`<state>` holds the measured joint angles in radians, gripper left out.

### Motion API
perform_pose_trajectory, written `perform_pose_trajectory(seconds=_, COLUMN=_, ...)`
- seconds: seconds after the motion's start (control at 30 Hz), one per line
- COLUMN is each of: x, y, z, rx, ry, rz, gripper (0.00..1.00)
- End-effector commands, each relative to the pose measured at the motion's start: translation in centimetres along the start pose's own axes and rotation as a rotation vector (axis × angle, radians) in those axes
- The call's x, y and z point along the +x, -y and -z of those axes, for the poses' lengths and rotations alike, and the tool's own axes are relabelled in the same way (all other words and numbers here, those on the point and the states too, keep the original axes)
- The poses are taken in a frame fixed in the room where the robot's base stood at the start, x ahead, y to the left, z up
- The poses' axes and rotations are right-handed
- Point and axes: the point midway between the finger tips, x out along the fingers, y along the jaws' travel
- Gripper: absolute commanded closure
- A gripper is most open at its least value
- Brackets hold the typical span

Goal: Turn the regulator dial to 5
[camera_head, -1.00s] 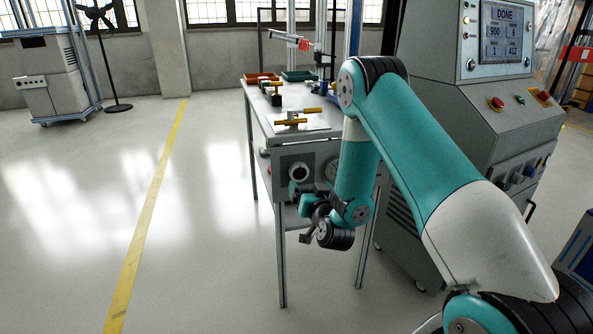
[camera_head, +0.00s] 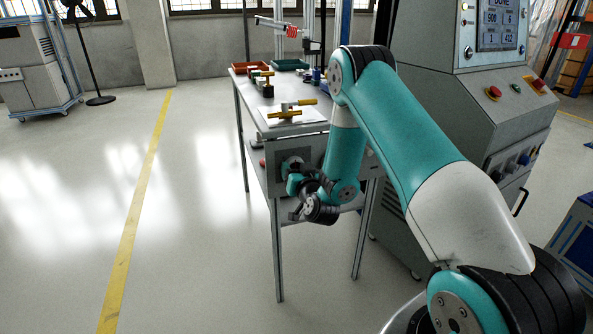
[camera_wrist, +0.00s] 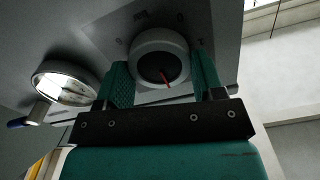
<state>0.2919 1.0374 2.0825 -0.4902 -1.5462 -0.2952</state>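The regulator dial (camera_wrist: 160,52) is a round pale knob with a dark face and a red pointer, on a grey panel. In the wrist view the pointer slants toward the picture's bottom, slightly right. In the head view the dial (camera_head: 293,163) is on the front of the workbench, partly hidden by my gripper (camera_head: 292,184).
The workbench (camera_head: 262,120) holds a plate with a brass fitting (camera_head: 288,112) and red and green trays at its back. A tall grey machine (camera_head: 480,125) stands close to the right of my arm. A round shiny part (camera_wrist: 65,83) is left of the dial. Open floor lies left.

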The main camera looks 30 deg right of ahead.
Motion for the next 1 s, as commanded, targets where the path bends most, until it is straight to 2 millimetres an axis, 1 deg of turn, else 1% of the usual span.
perform_pose_trajectory(seconds=0.27, x=-0.02, y=-0.05, z=-0.02, rx=0.015, ry=0.0, rz=-0.001, gripper=0.61)
perform_pose_trajectory(seconds=0.47, x=-0.03, y=-0.07, z=-0.1, rx=0.089, ry=0.0, rz=-0.001, gripper=0.61)
perform_pose_trajectory(seconds=0.67, x=-0.04, y=-0.11, z=-0.23, rx=0.235, ry=0.001, rz=0.0, gripper=0.61)
perform_pose_trajectory(seconds=1.0, x=-0.05, y=-0.23, z=-0.28, rx=0.557, ry=0.0, rz=-0.001, gripper=0.61)
